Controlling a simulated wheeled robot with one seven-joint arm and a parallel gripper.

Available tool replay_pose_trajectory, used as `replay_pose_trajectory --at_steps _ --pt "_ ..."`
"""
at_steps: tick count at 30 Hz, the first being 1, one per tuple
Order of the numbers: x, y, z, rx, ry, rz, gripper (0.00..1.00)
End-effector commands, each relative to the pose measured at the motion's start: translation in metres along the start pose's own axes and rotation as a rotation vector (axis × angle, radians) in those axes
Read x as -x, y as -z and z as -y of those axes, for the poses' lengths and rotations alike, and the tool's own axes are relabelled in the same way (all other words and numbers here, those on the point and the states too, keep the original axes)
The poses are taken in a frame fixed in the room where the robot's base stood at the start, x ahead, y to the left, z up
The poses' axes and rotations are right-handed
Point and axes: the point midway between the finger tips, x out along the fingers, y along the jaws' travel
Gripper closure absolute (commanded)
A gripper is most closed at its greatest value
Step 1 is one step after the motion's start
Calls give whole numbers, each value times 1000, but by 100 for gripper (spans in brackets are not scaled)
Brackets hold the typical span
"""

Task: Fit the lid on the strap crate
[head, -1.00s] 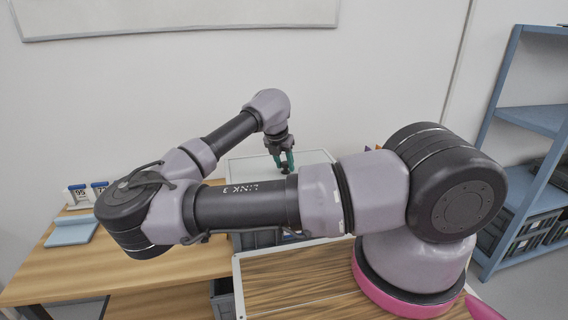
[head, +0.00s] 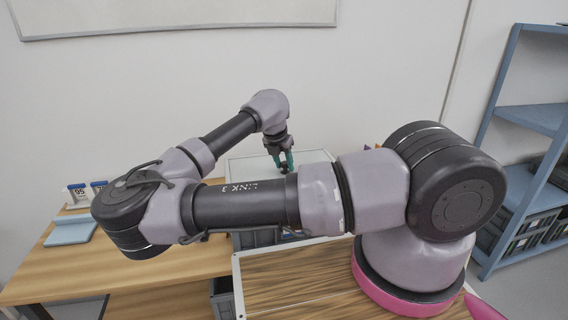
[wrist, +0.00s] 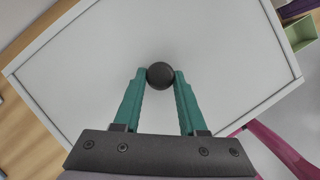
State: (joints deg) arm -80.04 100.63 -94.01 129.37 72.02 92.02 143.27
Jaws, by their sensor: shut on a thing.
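The pale grey lid (wrist: 100,70) fills most of the wrist view, with a lighter rim and a round black knob (wrist: 160,75) near its middle. My gripper (wrist: 160,78) has its two green fingers closed on the knob from both sides. In the head view my gripper (head: 280,165) points down over the lid (head: 238,175), beyond my forearm. The dark grey crate (head: 243,241) shows partly below my arm. My arm hides most of it, and I cannot tell whether the lid touches its rim.
A wooden table (head: 120,265) runs left, with a blue tray (head: 70,231) and small blue-capped containers (head: 78,194). A blue shelf (head: 530,120) with dark bins stands right. A green box (wrist: 299,33) lies beyond the lid's right corner in the wrist view.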

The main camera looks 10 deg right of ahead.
Motion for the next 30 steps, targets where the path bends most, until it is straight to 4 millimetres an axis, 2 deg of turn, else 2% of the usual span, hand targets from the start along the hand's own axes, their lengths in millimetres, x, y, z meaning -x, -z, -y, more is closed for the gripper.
replay_pose_trajectory --at_steps 18,30 --pt "-17 7 0 -1 -1 0 100" --pt "-18 8 0 0 -1 1 100"
